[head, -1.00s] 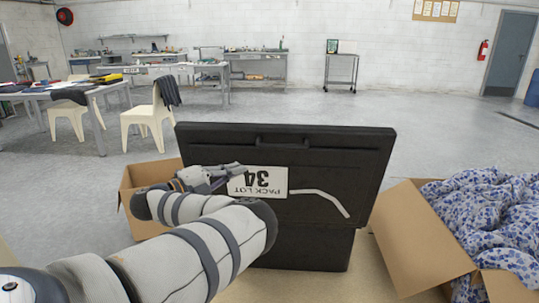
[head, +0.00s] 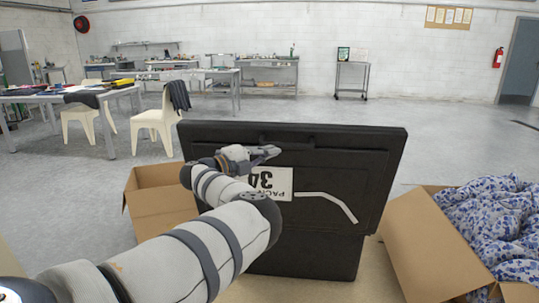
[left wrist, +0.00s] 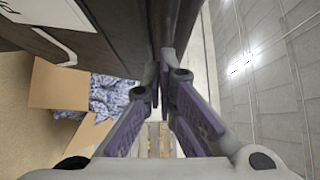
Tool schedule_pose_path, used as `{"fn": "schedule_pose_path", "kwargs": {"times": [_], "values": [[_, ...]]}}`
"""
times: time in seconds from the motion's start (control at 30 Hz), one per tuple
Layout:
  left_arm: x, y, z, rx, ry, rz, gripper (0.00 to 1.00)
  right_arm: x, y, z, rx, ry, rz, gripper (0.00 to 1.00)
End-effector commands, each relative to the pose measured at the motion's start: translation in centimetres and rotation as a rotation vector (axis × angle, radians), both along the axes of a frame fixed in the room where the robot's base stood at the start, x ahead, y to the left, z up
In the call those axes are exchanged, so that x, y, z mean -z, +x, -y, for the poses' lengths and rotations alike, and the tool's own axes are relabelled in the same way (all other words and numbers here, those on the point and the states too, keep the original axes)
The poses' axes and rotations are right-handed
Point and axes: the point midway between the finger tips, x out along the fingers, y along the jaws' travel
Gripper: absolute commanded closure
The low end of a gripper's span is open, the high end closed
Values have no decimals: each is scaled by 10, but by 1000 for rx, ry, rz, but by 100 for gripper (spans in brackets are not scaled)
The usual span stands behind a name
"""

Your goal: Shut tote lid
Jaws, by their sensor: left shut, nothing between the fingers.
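The black tote (head: 310,258) stands low in front of me in the head view. Its lid (head: 350,165) is open, standing as a broad panel facing me above the tote, with a handle recess at its top edge. An upside-down white label (head: 283,182) and a pale curved strip are on the lid. My left gripper (head: 276,152) is shut and empty, in front of the lid just above the label. In the left wrist view the shut fingertips (left wrist: 165,75) are close to the dark lid (left wrist: 110,35); I cannot tell whether they touch. My right gripper is not in view.
An open cardboard box (head: 160,200) stands left of the tote. Another box (head: 430,245) on the right holds blue-and-white patterned fabric (head: 500,220). Tables and chairs stand farther back left. Open floor lies behind the tote.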

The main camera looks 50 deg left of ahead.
Motion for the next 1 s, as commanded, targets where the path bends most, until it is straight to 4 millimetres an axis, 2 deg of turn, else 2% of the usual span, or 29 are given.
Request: {"fn": "schedule_pose_path", "kwargs": {"times": [0.27,0.6,1.0], "values": [[-1,1,-2,0,-3,-2,100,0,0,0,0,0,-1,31],[-23,41,-34,2,-83,-94,100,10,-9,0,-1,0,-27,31],[-28,44,-39,-2,-89,-107,100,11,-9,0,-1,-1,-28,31]]}}
